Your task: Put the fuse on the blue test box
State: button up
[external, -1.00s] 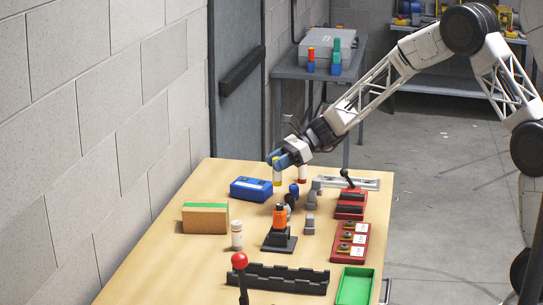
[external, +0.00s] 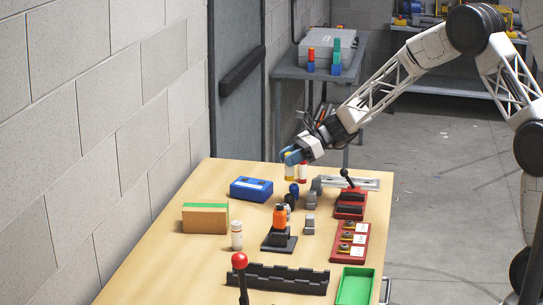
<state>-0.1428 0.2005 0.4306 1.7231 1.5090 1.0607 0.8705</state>
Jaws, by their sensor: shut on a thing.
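My gripper (external: 292,158), with blue fingers, is shut on a small yellow-and-white cylinder, which looks like a fuse (external: 290,173). It holds it upright near the far end of the table, right of and beyond the blue test box (external: 251,189). The box lies flat, with a small light label on top and nothing standing on it. A red-and-white cylinder (external: 302,173) is just right of the held one; I cannot tell whether they touch. A white cylinder with a dull cap (external: 237,236) stands nearer the front.
A green-topped brown block (external: 205,218) is at the left. An orange-and-black device (external: 280,222), grey pegs (external: 310,224) and red panels (external: 350,243) crowd the middle and right. A black rack (external: 287,279), green tray (external: 355,287) and red-knobbed lever (external: 239,261) are in front.

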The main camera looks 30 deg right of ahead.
jog(key=w+a, duration=0.2)
jog(key=w, duration=0.5)
jog(key=w+a+f, duration=0.1)
jog(key=w+a, duration=0.1)
jog(key=w, duration=0.5)
jog(key=shift+a+f, duration=0.15)
jog(key=shift+a, duration=0.2)
jog(key=shift+w+f, duration=0.1)
jog(key=shift+f, duration=1.7)
jog(key=shift+f, duration=0.15)
jog(key=o, duration=1)
jog(key=shift+o, duration=0.2)
